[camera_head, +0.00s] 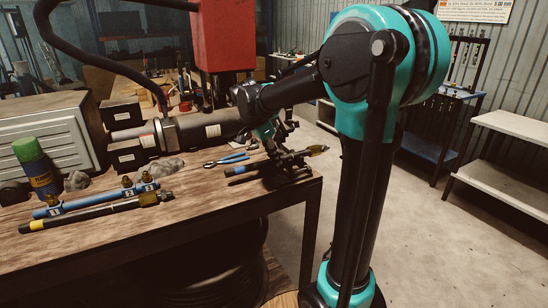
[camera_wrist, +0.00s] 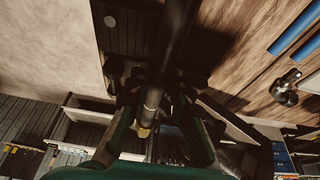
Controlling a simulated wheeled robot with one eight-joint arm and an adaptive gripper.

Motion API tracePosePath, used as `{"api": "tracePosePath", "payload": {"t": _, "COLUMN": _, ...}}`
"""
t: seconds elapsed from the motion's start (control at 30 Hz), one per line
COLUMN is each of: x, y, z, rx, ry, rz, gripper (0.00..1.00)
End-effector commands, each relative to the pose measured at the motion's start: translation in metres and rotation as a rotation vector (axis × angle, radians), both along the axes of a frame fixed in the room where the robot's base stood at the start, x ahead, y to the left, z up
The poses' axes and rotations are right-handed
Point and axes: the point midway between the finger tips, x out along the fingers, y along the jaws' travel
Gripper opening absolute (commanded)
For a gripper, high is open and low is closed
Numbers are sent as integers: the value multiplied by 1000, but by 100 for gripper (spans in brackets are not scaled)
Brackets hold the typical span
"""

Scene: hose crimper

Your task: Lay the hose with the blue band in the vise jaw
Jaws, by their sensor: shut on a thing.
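The black hose with the blue band (camera_head: 237,171) is over the table's right corner, its brass end (camera_head: 317,150) pointing right. My gripper (camera_head: 276,155) reaches down from above and is shut on the hose between its ends. In the wrist view the hose (camera_wrist: 175,40) passes between the fingers of my gripper (camera_wrist: 155,85), with its brass end (camera_wrist: 145,130) below. A dark metal fixture (camera_head: 298,168), seemingly the vise, is at the corner under my gripper. My gripper hides much of it, and I cannot tell whether the hose lies in its jaw.
Blue-handled pliers (camera_head: 230,159) lie behind the hose. A yellow-banded hose (camera_head: 95,211) and a blue pipe with brass fittings (camera_head: 90,201) lie on the table's left. A green-capped bottle (camera_head: 37,168) stands behind them. The front middle of the wooden table (camera_head: 200,205) is clear.

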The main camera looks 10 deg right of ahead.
Motion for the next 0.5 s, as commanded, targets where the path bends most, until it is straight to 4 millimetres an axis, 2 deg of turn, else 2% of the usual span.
{"api": "tracePosePath", "payload": {"t": 0.37, "x": 0, "y": 0, "z": -2, "rx": 0, "ry": 0, "rz": 0, "gripper": 0}}
{"api": "tracePosePath", "payload": {"t": 0.4, "x": 0, "y": 0, "z": -2, "rx": 0, "ry": 0, "rz": 0, "gripper": 23}}
{"api": "tracePosePath", "payload": {"t": 0.5, "x": 0, "y": 0, "z": -2, "rx": 0, "ry": 0, "rz": 0, "gripper": 36}}
